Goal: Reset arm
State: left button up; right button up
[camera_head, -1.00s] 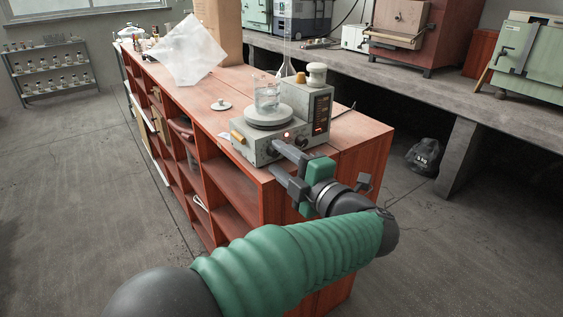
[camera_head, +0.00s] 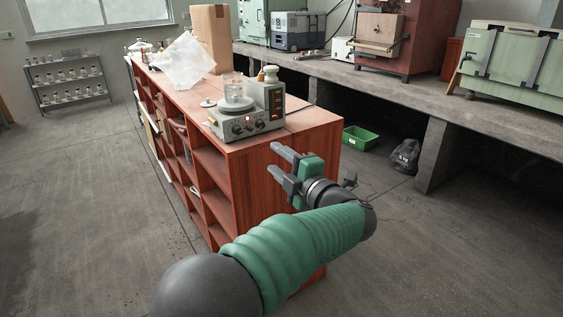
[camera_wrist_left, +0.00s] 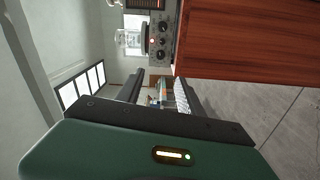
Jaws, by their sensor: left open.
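My left gripper (camera_head: 278,164) is open and empty in the head view. It is in front of the near end of the red-brown wooden shelf unit (camera_head: 305,122), apart from what stands on top. In the left wrist view its two dark fingers (camera_wrist_left: 157,92) are spread with nothing between them. My left arm, with a green ribbed sleeve, reaches in from the bottom of the head view. My right gripper is not in view.
A hotplate stirrer (camera_head: 240,124) with a glass beaker (camera_head: 233,90) stands on the unit's near end. Behind it are a clear sheet (camera_head: 184,62) and a cardboard box (camera_head: 213,38). A concrete bench (camera_head: 400,97) is at right. A green bin (camera_head: 359,138) and black bag (camera_head: 405,156) lie on the floor.

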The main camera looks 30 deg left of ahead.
pick_arm(q)
jog(key=w+d+f+m+t+h, duration=0.5)
jog(key=w+m+t+h, duration=0.1)
jog(key=m, duration=0.4)
jog(key=s+d+f+m+h, duration=0.3)
jog(key=d+f+m+h, duration=0.45)
jog(key=f+m, duration=0.35)
jog(key=s+d+f+m+g+h, duration=0.1)
jog(key=s+f+m+g, duration=0.35)
jog(key=s+f, duration=0.65)
jog(key=s+d+f+m+g+h, duration=0.15)
jog(key=s+f+m+g, duration=0.4)
jog(key=s, duration=0.85)
notch_tip(320, 180, up, 33)
jog(key=n+p, duration=0.1)
jog(key=p, duration=3.4)
jog(key=shift+w+a+n+g, duration=0.25)
jog(key=shift+a+n+g, duration=0.05)
jog(key=shift+a+g, duration=0.1)
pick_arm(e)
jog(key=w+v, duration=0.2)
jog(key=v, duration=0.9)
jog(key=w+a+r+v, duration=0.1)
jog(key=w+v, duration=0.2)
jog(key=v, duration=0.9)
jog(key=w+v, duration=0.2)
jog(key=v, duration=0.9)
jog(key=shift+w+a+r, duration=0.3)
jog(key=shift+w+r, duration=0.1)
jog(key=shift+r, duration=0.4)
